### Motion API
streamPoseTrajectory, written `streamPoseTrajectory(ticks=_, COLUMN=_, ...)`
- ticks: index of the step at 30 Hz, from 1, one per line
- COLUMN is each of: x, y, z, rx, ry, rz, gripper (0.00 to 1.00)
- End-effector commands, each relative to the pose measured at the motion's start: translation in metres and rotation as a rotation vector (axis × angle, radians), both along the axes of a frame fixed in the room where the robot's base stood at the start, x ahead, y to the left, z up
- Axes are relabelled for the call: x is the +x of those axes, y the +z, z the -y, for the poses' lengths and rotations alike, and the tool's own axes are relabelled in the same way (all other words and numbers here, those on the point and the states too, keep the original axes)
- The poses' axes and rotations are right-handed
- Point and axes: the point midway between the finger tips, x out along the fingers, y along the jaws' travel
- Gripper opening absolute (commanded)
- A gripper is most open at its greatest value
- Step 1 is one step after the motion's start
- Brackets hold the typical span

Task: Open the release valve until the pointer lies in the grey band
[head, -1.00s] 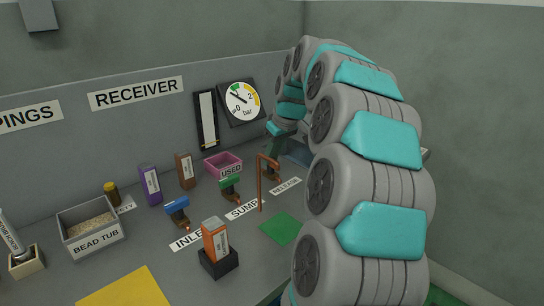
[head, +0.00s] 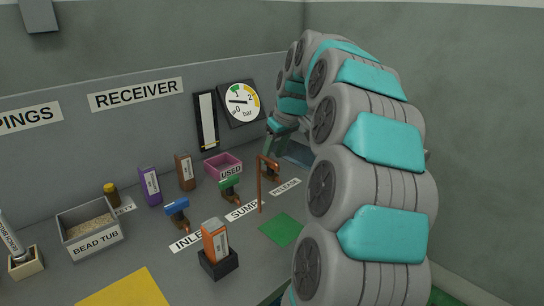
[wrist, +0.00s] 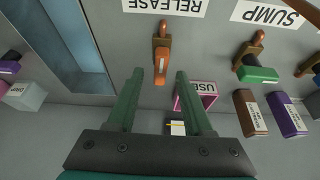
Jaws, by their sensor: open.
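The release valve (wrist: 161,62) has an orange handle and sits by the RELEASE label (wrist: 164,7). In the head view the valve (head: 270,172) is partly hidden behind a brown bent post. My gripper (wrist: 159,74) is open and empty, with the handle's end showing between its two green fingertips in the wrist view. I cannot tell whether they touch it. The round gauge (head: 241,100) has green and yellow bands. Its dark pointer points left, between 0 and 1; a grey band is not clear.
The green-handled sump valve (wrist: 257,73) and the brown bent post (head: 260,184) stand close to the release valve. The pink USED bin (head: 222,166) is behind them. A blue inlet valve (head: 177,211) and an orange block in a black holder (head: 218,263) are further left.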

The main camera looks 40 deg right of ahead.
Motion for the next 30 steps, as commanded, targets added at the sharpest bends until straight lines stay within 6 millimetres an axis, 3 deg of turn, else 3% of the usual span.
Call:
streamPoseTrajectory(ticks=12, x=-0.023, y=0.056, z=0.002, rx=-0.001, ry=0.000, rz=0.002, gripper=0.51)
streamPoseTrajectory(ticks=30, x=-0.025, y=0.059, z=0.002, rx=0.000, ry=0.000, rz=0.000, gripper=0.51)
